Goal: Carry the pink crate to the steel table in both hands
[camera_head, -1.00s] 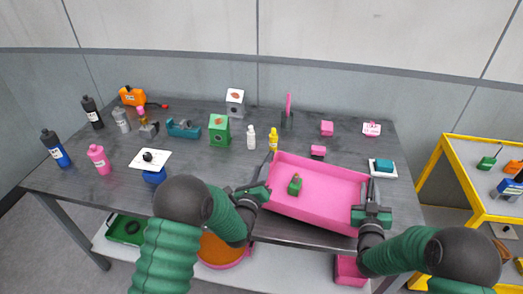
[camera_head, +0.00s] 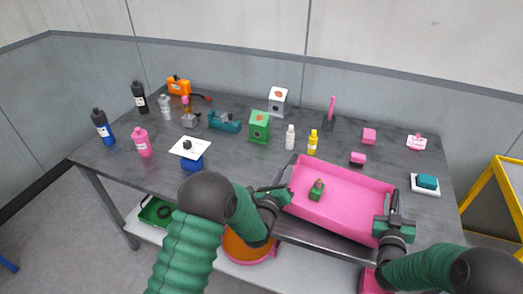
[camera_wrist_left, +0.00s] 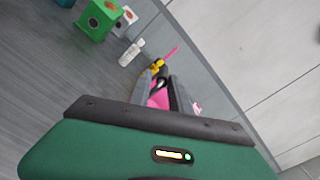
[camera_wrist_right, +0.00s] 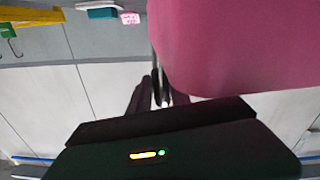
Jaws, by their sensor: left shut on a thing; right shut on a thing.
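The pink crate (camera_head: 345,214) is at the front right of the dark grey table (camera_head: 235,165) in the head view. A small green object (camera_head: 317,189) lies inside it. My left gripper (camera_head: 287,192) is shut on the crate's left wall. My right gripper (camera_head: 393,217) is shut on its right wall. In the left wrist view a bit of pink crate (camera_wrist_left: 158,97) shows between the fingers. In the right wrist view the crate's pink wall (camera_wrist_right: 240,45) fills the upper right. I cannot tell whether the crate's underside touches the table.
Bottles, a green box (camera_head: 259,127), a white box (camera_head: 278,101) and a teal tool (camera_head: 224,121) stand behind and left of the crate. A teal block on a white tray (camera_head: 425,191) lies close to its right. A yellow frame (camera_head: 507,190) stands at the far right. An orange bin (camera_head: 248,247) sits below.

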